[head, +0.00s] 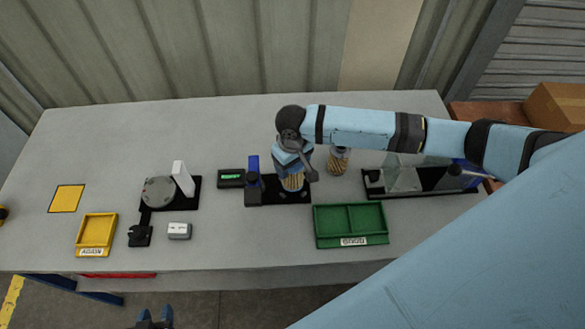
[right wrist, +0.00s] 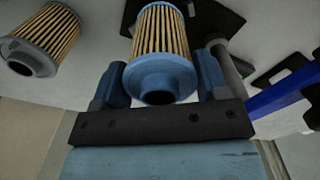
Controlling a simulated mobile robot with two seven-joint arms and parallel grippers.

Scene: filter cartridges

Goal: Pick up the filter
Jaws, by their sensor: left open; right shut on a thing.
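A pleated tan filter with a blue-grey end cap (right wrist: 163,45) is between the fingers of my right gripper (right wrist: 165,85), which is shut on it. In the head view the same filter (head: 292,183) shows below my right gripper (head: 293,170), over a black fixture plate (head: 270,197). Whether it touches the plate cannot be told. A second filter (head: 338,160) stands on the table just right of it; it also shows in the right wrist view (right wrist: 48,40). My left gripper (head: 155,319) is open and empty at the bottom edge, in front of the table.
A green divided tray (head: 350,241) lies in front at the right. A black fixture with a clear panel (head: 403,178) is behind it. A small display (head: 231,178), round grey device (head: 158,192), white box (head: 179,231), yellow tray (head: 96,232) and yellow square (head: 66,198) lie to the left.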

